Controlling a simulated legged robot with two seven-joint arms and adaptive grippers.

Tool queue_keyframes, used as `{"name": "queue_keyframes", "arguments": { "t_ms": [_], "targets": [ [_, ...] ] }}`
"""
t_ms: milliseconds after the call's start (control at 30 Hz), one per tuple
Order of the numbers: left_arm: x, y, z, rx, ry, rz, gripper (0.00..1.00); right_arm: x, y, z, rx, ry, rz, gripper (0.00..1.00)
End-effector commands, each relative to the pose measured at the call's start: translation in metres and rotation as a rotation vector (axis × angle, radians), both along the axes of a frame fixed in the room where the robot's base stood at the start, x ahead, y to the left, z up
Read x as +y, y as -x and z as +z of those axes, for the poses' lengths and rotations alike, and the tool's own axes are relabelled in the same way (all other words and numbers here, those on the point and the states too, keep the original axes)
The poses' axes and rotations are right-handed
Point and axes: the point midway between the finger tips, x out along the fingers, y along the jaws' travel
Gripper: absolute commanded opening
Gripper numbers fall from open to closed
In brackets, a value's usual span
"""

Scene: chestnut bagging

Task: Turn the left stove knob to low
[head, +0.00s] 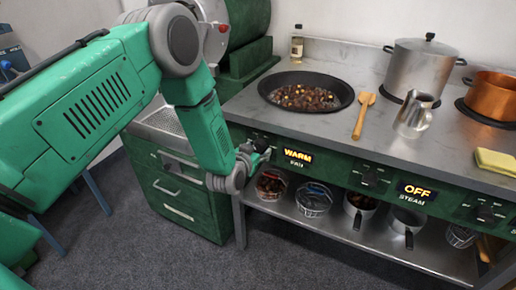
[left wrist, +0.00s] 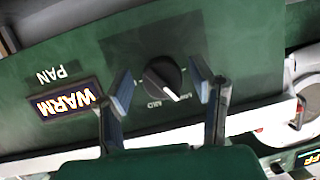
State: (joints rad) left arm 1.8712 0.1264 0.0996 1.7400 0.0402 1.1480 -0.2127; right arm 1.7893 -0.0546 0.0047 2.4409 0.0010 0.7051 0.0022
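The left stove knob (left wrist: 162,78) is a round black dial with a pale pointer line on the green panel. In the left wrist view its pointer slants to the lower right, near small upside-down labels, one reading MID. My left gripper (left wrist: 164,86) is open, with one finger on each side of the knob and gaps showing between. In the head view my left gripper (head: 259,156) is at the panel's left end and mostly hides this knob. The pan display (head: 298,156) beside it reads WARM; it shows upside down in the left wrist view (left wrist: 66,99). My right gripper is not in view.
A black pan (head: 268,88) of chestnuts sits on the counter above. A middle knob (head: 372,177) and an OFF steam display (head: 417,192) share the panel.

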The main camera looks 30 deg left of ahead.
Motion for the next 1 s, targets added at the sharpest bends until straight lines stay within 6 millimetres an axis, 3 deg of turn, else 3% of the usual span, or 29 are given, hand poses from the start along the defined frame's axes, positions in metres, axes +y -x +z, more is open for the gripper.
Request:
{"name": "queue_keyframes", "arguments": {
  "t_ms": [300, 433, 800, 1000],
  "targets": [
    [0.000, -0.001, 0.004, -0.010, 0.000, 0.000, 0.55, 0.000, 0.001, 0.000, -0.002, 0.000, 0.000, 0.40],
    [-0.001, 0.007, 0.007, -0.010, 0.000, 0.000, 0.55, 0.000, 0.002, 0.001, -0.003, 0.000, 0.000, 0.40],
    [-0.007, 0.079, 0.026, -0.005, 0.000, 0.000, 0.55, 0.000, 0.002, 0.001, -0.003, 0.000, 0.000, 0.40],
    [-0.009, 0.105, 0.033, -0.006, 0.000, 0.000, 0.55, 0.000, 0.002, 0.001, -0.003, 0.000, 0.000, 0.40]
  ]
}}
